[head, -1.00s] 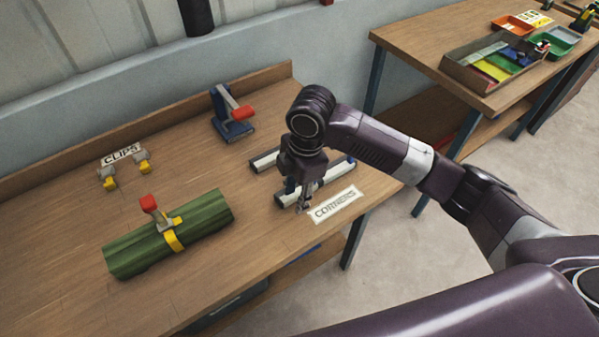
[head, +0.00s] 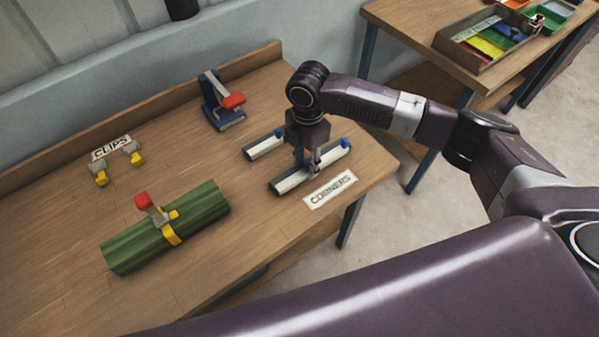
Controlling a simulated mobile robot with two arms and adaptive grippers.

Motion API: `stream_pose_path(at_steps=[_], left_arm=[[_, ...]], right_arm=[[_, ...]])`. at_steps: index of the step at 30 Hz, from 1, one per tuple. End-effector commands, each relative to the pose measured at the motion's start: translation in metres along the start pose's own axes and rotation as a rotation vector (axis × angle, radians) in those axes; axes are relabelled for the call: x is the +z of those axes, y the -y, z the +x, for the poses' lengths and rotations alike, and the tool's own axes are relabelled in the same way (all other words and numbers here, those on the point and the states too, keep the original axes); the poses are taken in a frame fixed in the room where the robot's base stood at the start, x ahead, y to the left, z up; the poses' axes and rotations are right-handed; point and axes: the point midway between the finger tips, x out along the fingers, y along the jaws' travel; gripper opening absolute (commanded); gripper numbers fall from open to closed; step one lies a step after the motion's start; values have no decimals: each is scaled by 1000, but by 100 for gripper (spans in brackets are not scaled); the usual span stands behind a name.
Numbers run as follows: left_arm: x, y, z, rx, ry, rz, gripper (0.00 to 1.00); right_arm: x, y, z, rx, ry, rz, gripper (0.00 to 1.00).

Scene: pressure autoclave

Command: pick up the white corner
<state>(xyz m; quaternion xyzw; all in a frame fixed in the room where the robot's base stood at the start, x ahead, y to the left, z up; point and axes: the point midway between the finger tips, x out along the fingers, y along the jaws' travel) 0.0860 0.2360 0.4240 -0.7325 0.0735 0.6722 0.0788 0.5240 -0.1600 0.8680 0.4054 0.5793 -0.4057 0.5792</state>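Two white corners with dark edges and blue ends lie near the right end of the wooden table. The nearer white corner (head: 292,181) lies just behind the CORNERS label (head: 331,189). The farther white corner (head: 264,146) is partly hidden by my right gripper and wrist. My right gripper (head: 314,170) points down over the middle of the nearer corner, its fingertips at or very close to it. I cannot tell whether the fingers are closed on it. My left gripper is not in view.
A green bundle (head: 195,212) with a yellow strap and red-handled clamp lies left on the table (head: 240,245). Two clips (head: 133,153) sit by the CLIPS label (head: 111,147). A blue clamp with a red handle (head: 222,106) stands at the back. A second table (head: 400,25) holds trays.

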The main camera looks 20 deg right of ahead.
Motion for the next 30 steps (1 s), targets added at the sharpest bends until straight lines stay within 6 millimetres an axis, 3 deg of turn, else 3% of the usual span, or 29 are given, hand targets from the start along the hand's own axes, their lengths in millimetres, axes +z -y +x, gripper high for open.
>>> stream_pose_path(at_steps=[7, 16, 30], left_arm=[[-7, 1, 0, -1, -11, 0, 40], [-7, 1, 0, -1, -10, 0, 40], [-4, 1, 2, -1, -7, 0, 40]], right_arm=[[0, 0, 2, 1, 0, 0, 32], [0, 0, 2, 1, 0, 0, 0], [0, -1, -9, 4, -1, 0, 0]])
